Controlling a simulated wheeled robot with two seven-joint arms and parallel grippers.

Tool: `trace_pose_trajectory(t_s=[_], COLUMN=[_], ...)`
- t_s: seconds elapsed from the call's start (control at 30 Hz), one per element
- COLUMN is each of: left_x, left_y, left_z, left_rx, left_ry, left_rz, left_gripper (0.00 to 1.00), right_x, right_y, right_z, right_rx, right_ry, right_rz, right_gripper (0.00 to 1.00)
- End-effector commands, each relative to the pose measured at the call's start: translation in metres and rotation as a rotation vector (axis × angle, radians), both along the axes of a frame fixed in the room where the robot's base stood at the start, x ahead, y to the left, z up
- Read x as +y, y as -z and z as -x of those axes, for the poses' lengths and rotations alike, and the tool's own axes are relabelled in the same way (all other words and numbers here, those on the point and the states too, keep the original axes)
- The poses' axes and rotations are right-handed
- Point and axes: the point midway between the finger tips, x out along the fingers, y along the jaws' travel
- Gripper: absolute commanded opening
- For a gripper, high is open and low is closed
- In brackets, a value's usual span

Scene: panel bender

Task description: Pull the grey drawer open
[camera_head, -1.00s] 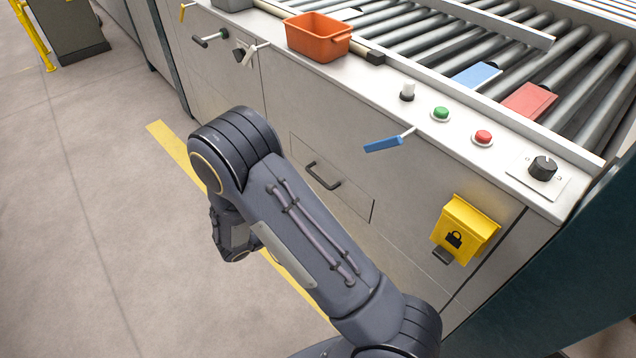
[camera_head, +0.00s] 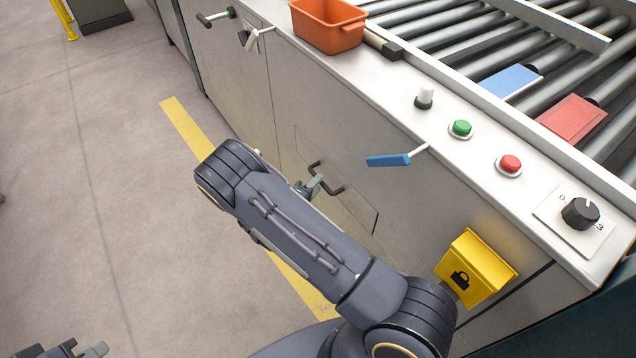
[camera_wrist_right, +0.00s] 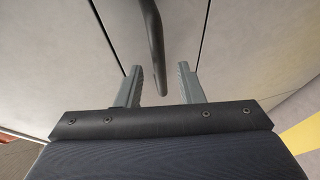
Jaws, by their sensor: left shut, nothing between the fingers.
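The grey drawer (camera_head: 358,212) is a flat panel in the machine's side, and its front looks flush with the panels around it. Its black bar handle (camera_head: 338,189) also shows in the right wrist view (camera_wrist_right: 152,40). My right gripper (camera_head: 312,186) is at the handle, partly hidden by my forearm. In the right wrist view it (camera_wrist_right: 159,76) is open, with the handle's near end between the two fingertips and a gap on each side. My left gripper (camera_head: 84,350) is shut and empty at the bottom left, over the floor, far from the drawer.
Above the drawer, a blue-handled lever (camera_head: 388,160) sticks out. A yellow lock box (camera_head: 476,268) is mounted to the right. An orange bin (camera_head: 327,27) and green (camera_head: 461,128) and red (camera_head: 509,163) buttons sit on the ledge.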

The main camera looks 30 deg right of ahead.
Motion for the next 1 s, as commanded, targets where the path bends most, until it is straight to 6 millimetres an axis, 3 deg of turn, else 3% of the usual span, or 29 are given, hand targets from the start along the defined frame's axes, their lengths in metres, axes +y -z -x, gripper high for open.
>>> trace_pose_trajectory(t_s=[0.13,0.43,0.7,1.0], left_x=[0.0,0.0,0.0,0.0], left_y=[-0.0001,0.0,0.0,0.0004], left_z=[0.0,0.0,0.0,0.0], left_rx=[0.0,0.0,0.0,0.0], left_ry=[0.0,0.0,0.0,0.0], left_rz=[0.0,0.0,0.0,0.0], left_gripper=[0.0,0.0,0.0,0.0], right_x=[-0.0111,-0.0131,-0.013,-0.0123], right_y=[0.0025,0.0028,0.0028,0.0031], right_z=[-0.0053,-0.0067,-0.0064,-0.0063], right_rx=[0.001,0.001,0.001,0.001], right_ry=[0.001,0.0,0.0,0.0], right_rz=[-0.001,0.0,0.0,0.0], right_gripper=[0.34,0.34,0.0,0.0])
